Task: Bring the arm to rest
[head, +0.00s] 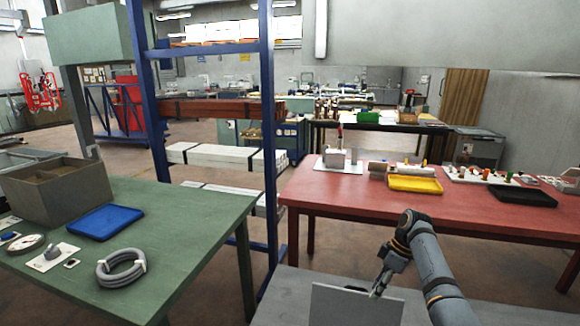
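My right arm comes in from the lower right. Its gripper (377,290) points down at the top edge of a light grey panel or box (350,309) at the bottom of the head view. The fingertips look small and narrow there, and I cannot tell whether they are shut, or whether they touch or hold the panel. The lower part of the panel is cut off by the picture's edge. My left gripper and arm are not in view.
A green table (190,215) at left holds a brown divided box (58,192), a blue tray (104,222) and a grey coiled hose (121,268). A red table (330,207) at right holds a yellow tray (415,185) and a black tray (521,196). A blue rack (270,130) stands between them.

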